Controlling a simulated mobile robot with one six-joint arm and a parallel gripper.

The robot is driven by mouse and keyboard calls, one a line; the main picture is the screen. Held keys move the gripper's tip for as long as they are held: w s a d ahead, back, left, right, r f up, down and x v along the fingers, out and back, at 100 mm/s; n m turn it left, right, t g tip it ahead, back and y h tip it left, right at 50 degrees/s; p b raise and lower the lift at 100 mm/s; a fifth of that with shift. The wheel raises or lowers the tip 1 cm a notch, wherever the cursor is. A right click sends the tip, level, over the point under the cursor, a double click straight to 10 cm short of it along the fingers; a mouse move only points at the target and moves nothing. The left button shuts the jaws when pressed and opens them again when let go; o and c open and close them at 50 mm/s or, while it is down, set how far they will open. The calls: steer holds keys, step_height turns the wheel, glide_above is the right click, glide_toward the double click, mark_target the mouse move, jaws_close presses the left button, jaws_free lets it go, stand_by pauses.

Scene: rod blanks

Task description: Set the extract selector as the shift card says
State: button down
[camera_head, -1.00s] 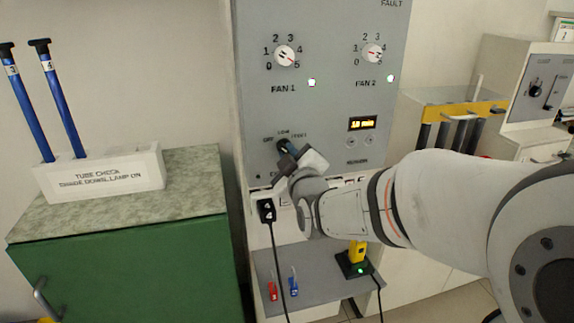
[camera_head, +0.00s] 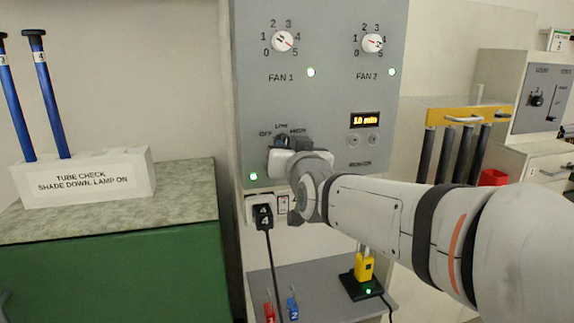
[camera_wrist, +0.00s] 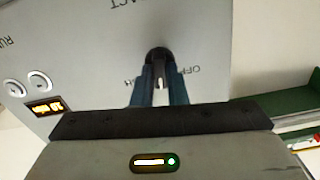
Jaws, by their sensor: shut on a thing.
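The extract selector (camera_wrist: 157,54) is a dark round knob with a white pointer line. In the wrist view its pointer lies between the OFF mark on the right and the partly hidden HIGH mark on the left, towards LOW. My gripper (camera_wrist: 160,78) is shut on the knob, one blue finger on each side. In the head view my gripper (camera_head: 289,143) covers most of the knob, below the OFF, LOW and HIGH marks. A green lamp (camera_head: 253,176) at the lower left of the grey panel (camera_head: 340,100) is lit. No readable shift card shows.
FAN 1 dial (camera_head: 282,41) and FAN 2 dial (camera_head: 372,43) sit above, each with a lit lamp. A display (camera_head: 364,121) reads "10 min". A black plug (camera_head: 263,216) and cord hang below. A shelf (camera_head: 320,292) holds a yellow device (camera_head: 363,268).

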steer(key=m+b, duration=0.2)
steer(key=m, duration=0.1)
steer(key=m+b, duration=0.5)
steer(key=m, duration=0.2)
steer(key=shift+f+b, duration=0.25)
steer(key=shift+b, duration=0.1)
steer(key=shift+m, duration=0.3)
steer(key=c, duration=1.4)
jaws_free()
steer(key=shift+r, duration=0.2)
steer(key=shift+c, duration=0.2)
